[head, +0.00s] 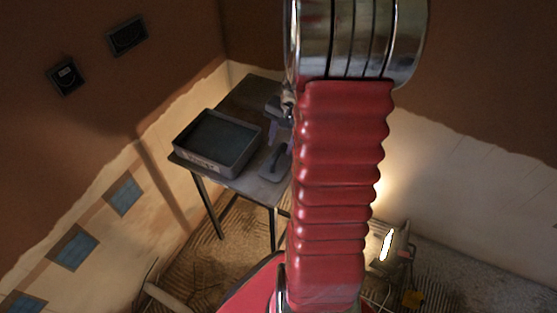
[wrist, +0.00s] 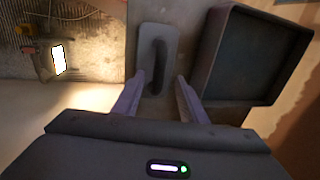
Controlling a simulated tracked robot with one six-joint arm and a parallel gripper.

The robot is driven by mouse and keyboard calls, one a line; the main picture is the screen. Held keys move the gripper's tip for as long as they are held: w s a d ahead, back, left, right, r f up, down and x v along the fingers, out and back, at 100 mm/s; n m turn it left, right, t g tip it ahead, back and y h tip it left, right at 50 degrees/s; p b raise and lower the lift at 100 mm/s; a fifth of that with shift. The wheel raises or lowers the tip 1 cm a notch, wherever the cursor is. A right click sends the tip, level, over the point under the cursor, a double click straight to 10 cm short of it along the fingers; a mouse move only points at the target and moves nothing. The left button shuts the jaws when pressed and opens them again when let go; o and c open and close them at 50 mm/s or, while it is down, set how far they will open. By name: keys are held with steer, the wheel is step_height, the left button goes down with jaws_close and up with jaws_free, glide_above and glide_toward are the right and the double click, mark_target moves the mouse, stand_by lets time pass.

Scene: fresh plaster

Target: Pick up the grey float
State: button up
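The grey float (wrist: 147,45), a flat grey plate with a dark handle (wrist: 160,60) along it, lies on the table beside the tray. It also shows in the head view (head: 272,170), partly hidden by my arm. My gripper (wrist: 160,77) is open, with one purple-grey finger on each side of the near end of the float in the wrist picture. Nothing is between the fingertips except the float's handle end below or beyond them; I cannot tell the exact height gap. In the head view my gripper (head: 279,138) is above the float, partly hidden by my arm.
A dark rectangular tray (head: 188,157) stands left of the float on the table (head: 262,188), and close right of it in the wrist view (wrist: 287,101). A lit lamp (head: 388,246) stands on the rough floor. Plastered walls enclose the corner.

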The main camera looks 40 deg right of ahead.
mark_target(280, 150)
steer(key=shift+w+f, duration=0.25)
steer(key=shift+f, duration=1.05)
steer(key=shift+w+f, duration=0.2)
steer(key=shift+f, duration=1.05)
steer(key=shift+c, duration=0.3)
jaws_close()
